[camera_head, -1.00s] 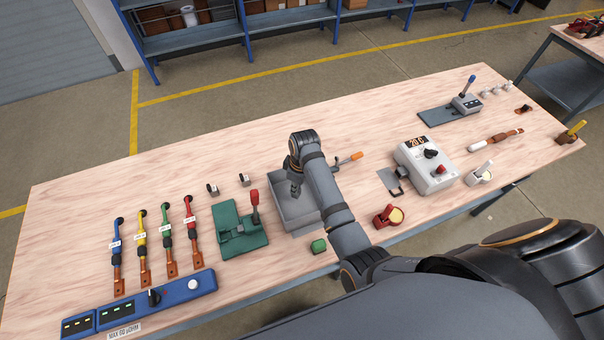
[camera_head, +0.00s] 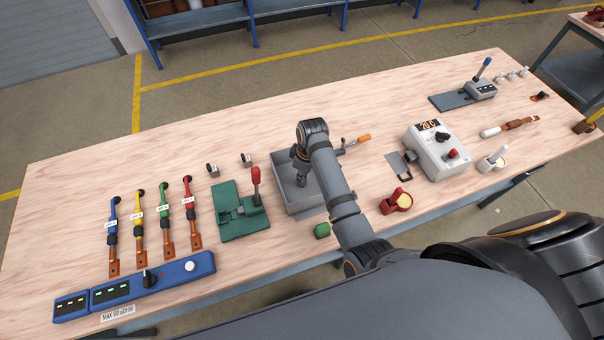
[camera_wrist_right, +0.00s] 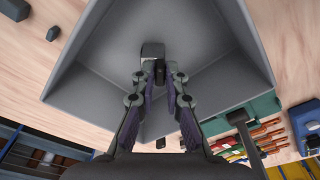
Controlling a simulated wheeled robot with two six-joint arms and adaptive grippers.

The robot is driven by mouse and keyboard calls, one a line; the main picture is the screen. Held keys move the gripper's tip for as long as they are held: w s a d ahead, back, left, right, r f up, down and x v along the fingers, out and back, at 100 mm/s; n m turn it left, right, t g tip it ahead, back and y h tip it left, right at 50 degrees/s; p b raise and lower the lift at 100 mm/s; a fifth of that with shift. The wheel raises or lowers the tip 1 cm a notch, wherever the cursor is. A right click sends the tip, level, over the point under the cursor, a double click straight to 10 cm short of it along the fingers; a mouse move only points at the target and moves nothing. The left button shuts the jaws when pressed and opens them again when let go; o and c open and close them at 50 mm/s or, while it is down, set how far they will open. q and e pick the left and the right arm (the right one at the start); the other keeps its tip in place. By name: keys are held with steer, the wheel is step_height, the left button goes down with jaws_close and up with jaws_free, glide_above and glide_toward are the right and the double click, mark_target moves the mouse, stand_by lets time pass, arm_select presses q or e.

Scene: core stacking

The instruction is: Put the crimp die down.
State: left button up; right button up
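My right gripper (camera_head: 301,183) points down into the grey open tray (camera_head: 281,184) in the middle of the table. In the right wrist view its fingertips (camera_wrist_right: 158,75) close around the dark end of a small block, the crimp die (camera_wrist_right: 152,50), grey on its far part. The tray's sloping walls (camera_wrist_right: 90,80) surround the fingers and the die. Whether the die touches the tray floor cannot be told. In the head view the die is hidden by the gripper and arm. My left gripper is not in view.
Two more small dies (camera_head: 212,170) (camera_head: 246,160) lie left of the tray. A green press with a red lever (camera_head: 240,222) stands beside it. The table behind is clear.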

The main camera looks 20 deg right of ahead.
steer(key=o, duration=0.4)
steer(key=shift+c, duration=0.2)
steer(key=shift+r, duration=0.3)
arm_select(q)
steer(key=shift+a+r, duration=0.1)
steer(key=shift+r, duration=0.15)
arm_select(e)
step_height(320, 180, up, 12)
steer(key=s+d, duration=0.1)
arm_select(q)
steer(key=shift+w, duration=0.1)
arm_select(e)
steer(key=shift+f, duration=0.2)
